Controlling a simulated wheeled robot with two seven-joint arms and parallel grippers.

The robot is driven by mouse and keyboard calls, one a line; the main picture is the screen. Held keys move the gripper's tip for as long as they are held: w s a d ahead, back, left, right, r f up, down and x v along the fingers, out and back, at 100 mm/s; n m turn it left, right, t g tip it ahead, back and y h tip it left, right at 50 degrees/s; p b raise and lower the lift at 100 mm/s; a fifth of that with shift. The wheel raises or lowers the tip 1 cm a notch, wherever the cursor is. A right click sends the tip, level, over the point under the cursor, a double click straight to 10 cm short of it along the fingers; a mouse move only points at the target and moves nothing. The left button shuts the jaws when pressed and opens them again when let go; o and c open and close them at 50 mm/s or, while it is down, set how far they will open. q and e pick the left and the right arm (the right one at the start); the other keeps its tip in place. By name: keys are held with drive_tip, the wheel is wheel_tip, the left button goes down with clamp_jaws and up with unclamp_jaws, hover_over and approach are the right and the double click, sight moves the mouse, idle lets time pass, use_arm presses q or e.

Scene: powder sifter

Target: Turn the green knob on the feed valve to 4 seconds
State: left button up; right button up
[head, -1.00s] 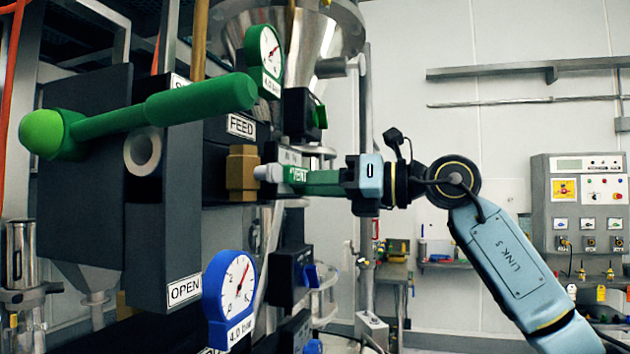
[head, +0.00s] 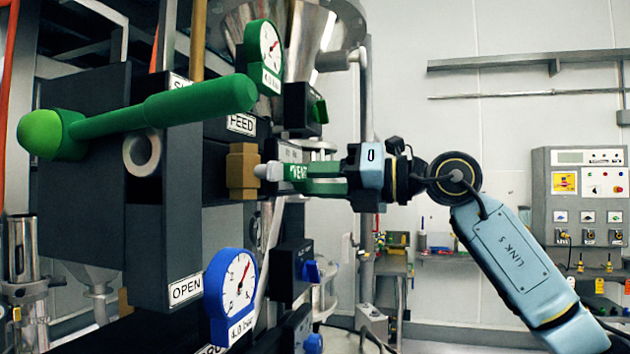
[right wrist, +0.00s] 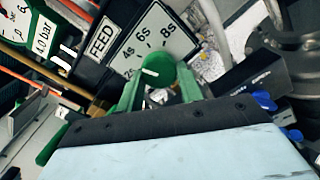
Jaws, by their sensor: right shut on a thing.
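In the right wrist view the green knob (right wrist: 160,72) sits on the white dial plate (right wrist: 172,46) below the FEED label. The dial reads 2s, 4s, 6s and 8s. The knob's white pointer faces left, roughly between the 2s and 4s marks; I cannot tell its exact setting. My right gripper (right wrist: 158,85) is shut on the knob, one green finger on each side. In the head view the right gripper (head: 308,172) reaches in from the right at the panel, and the knob cannot be made out there. My left gripper is not in view.
A large green lever (head: 150,112) juts across the left front of the machine. A green-rimmed gauge (head: 264,52) is above the gripper, and a blue-rimmed gauge (head: 232,287) is below it. Blue valve knobs (head: 311,271) stick out lower down. A control box (head: 585,200) stands at the right.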

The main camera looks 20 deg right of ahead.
drive_tip(key=o, duration=1)
drive_tip(key=b+v, duration=0.2)
drive_tip(key=v, duration=1.1)
drive_tip(key=shift+b, duration=0.35)
drive_tip(key=shift+s+d, duration=0.15)
